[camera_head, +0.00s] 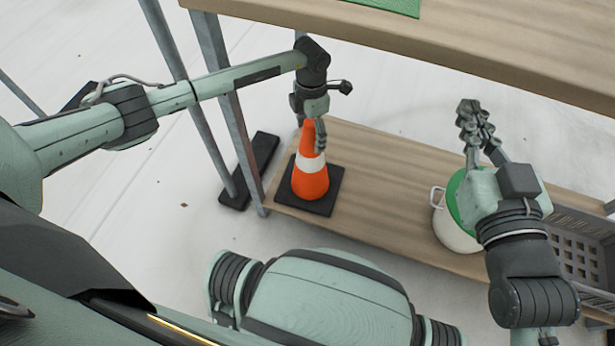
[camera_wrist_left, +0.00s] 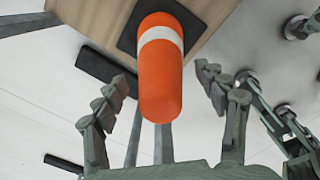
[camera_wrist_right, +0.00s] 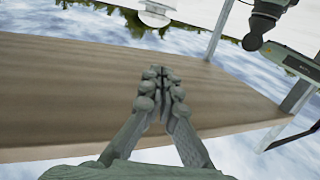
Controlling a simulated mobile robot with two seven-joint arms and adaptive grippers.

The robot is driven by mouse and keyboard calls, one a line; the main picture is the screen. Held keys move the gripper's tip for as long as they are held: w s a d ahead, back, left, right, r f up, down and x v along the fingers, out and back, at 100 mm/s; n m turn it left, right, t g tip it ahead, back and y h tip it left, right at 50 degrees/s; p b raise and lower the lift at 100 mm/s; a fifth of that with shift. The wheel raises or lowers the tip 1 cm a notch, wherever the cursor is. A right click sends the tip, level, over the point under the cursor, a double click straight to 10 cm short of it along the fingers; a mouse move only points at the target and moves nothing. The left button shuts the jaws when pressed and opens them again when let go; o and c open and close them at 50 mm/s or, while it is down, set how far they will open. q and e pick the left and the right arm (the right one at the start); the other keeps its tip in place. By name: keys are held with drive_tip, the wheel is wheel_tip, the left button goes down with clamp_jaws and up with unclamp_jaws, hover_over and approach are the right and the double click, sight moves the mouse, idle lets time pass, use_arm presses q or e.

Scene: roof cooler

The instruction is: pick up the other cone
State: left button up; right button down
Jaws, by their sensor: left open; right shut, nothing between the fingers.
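An orange cone (camera_head: 309,172) with a white band and a black square base stands upright on the left end of the lower wooden shelf (camera_head: 385,190). My left gripper (camera_head: 311,122) is at the cone's top, with its fingers spread on either side. In the left wrist view the cone (camera_wrist_left: 160,80) lies between the open fingers of my left gripper (camera_wrist_left: 165,110), with a gap on each side. My right gripper (camera_head: 474,122) is shut and empty, raised above the right part of the shelf. In the right wrist view the fingertips of my right gripper (camera_wrist_right: 162,82) touch each other.
A white pot (camera_head: 447,225) with a green lid stands on the lower shelf, partly hidden by my right arm. A grey crate (camera_head: 577,250) stands at the right end. The upper shelf (camera_head: 450,50) overhangs the lower one, with a green sheet (camera_head: 395,5) on it. Metal posts (camera_head: 222,100) stand at left.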

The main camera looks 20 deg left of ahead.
use_arm(q)
drive_tip(key=shift+f, duration=0.2)
drive_tip(key=shift+c, duration=0.5)
clamp_jaws()
